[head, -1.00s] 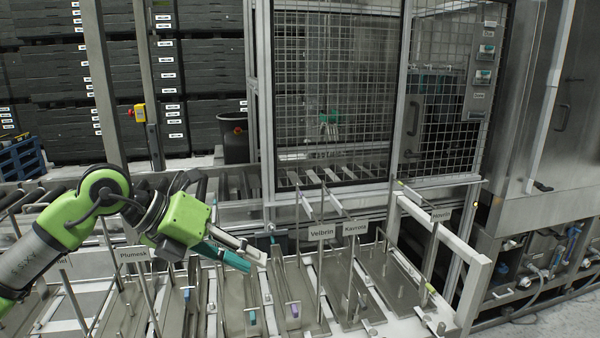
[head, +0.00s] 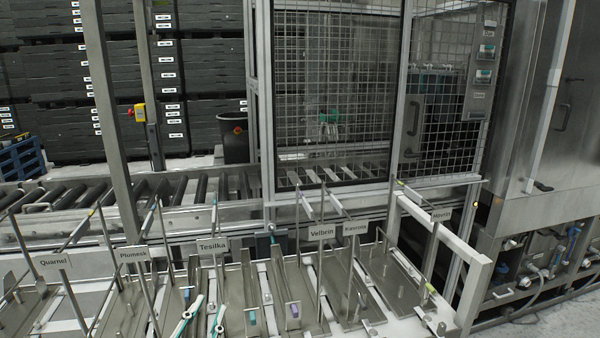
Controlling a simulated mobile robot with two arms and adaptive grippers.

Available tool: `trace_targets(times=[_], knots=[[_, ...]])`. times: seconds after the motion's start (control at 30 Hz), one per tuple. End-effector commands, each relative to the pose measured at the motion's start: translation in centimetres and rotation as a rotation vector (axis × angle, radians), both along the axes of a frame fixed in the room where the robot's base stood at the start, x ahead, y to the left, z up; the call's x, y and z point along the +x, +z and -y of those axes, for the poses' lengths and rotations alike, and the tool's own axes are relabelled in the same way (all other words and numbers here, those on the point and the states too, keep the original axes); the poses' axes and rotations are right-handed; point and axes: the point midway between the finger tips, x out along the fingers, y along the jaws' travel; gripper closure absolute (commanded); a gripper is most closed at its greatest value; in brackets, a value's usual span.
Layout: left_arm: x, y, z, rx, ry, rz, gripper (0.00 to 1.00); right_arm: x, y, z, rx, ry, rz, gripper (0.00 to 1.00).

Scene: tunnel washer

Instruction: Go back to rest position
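Only the fingertips of my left gripper (head: 208,309) show, at the bottom edge of the head view, left of centre. They are two slim white and teal fingers, set apart with nothing visible between them. They appear in front of the racks near the Tesilka sign (head: 213,246). The rest of my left gripper and arm is out of frame. My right gripper is not in view.
Metal racks with upright rods and signs, among them Quarnel (head: 54,262), Plumesk (head: 132,254), Velbrin (head: 322,232) and Kasrola (head: 355,228), fill the foreground. Behind them are a roller conveyor (head: 75,196) and a mesh-fronted cage (head: 330,80). A steel machine stands right.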

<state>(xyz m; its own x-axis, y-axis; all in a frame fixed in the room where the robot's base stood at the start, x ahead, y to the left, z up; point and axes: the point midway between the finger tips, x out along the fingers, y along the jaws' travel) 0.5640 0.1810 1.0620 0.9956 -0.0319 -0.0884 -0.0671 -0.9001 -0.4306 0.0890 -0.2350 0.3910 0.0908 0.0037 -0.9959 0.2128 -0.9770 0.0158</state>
Motion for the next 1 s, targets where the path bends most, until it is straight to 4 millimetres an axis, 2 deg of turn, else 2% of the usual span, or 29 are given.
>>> trace_targets(times=[0.03,0.1,0.2,0.3,0.4,0.5,0.67,0.87,1.0], knots=[[-1.7,-3.5,-0.9,-0.038,0.039,-0.118,0.76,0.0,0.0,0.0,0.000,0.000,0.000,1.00],[-4.4,-8.0,-2.0,-0.078,0.085,-0.279,0.76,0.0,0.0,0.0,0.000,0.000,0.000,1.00],[-9.2,-13.7,-2.9,-0.123,0.137,-0.501,0.76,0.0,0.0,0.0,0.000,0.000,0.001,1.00],[-14.0,-17.8,-3.2,-0.157,0.168,-0.691,0.76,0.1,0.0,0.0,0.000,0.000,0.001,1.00],[-18.3,-20.6,-3.2,-0.182,0.185,-0.845,0.76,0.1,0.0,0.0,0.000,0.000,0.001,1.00],[-22.4,-22.6,-3.0,-0.201,0.193,-0.979,0.76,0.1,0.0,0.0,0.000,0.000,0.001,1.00],[-28.6,-24.5,-2.4,-0.227,0.198,-1.171,0.76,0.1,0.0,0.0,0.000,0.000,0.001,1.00],[-27.5,-29.8,-2.2,-0.220,0.199,-1.199,0.76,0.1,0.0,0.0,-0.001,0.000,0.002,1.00],[-27.2,-34.3,-2.1,-0.217,0.200,-1.217,0.76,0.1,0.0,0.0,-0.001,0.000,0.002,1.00]])
